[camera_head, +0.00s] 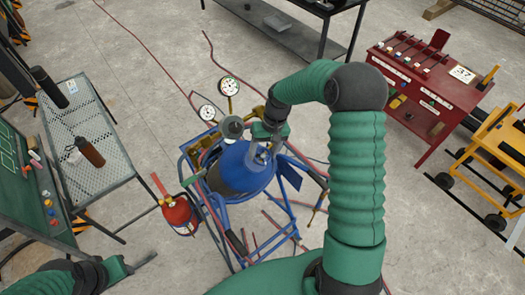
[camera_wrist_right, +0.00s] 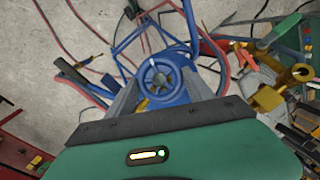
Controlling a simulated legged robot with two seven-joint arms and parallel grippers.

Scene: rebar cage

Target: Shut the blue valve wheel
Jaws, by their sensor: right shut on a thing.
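The blue valve wheel (camera_wrist_right: 159,76) shows in the right wrist view as a round spoked wheel between my two fingers. My right gripper (camera_wrist_right: 160,88) is shut on it, with one finger on each side. In the head view my right gripper (camera_head: 268,148) points down at the top of the blue gas cylinder (camera_head: 244,168), and its hand largely hides the wheel there. My left gripper (camera_head: 138,265) is at the lower left of the head view, away from the cylinder; its finger opening is unclear.
Pressure gauges (camera_head: 229,86) and brass fittings stand beside the cylinder in a blue frame cart. A mesh table (camera_head: 105,130) stands left, a red cabinet (camera_head: 425,90) right. Red hoses lie on the floor.

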